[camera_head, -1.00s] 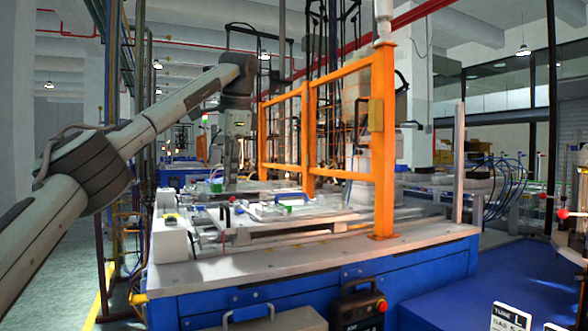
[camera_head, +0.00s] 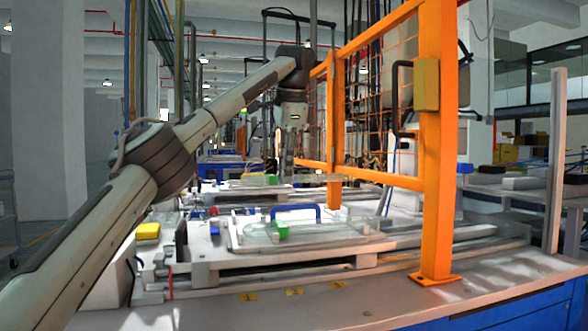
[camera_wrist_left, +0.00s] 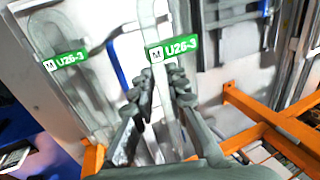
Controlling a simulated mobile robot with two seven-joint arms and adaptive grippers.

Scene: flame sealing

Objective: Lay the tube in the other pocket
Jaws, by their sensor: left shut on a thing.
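My left gripper (camera_head: 287,177) hangs fingers down above the bench in the head view, shut on a clear U-shaped glass tube. In the left wrist view the gripper (camera_wrist_left: 160,82) has its dark fingers closed around this held tube (camera_wrist_left: 152,14), which carries a green U26-3 label. A second clear tube (camera_wrist_left: 40,25) with a similar label lies to its left on the pale fixture. In the head view this lying tube's green label (camera_head: 280,232) shows on the near fixture (camera_head: 215,258). Pocket outlines are hard to make out. My right gripper is not in view.
An orange mesh guard frame (camera_head: 437,150) stands at the right of the fixture, and its bars (camera_wrist_left: 265,118) lie close to the gripper in the wrist view. A blue handle (camera_head: 296,207) rises from the fixture. A yellow item (camera_head: 148,231) sits at the left.

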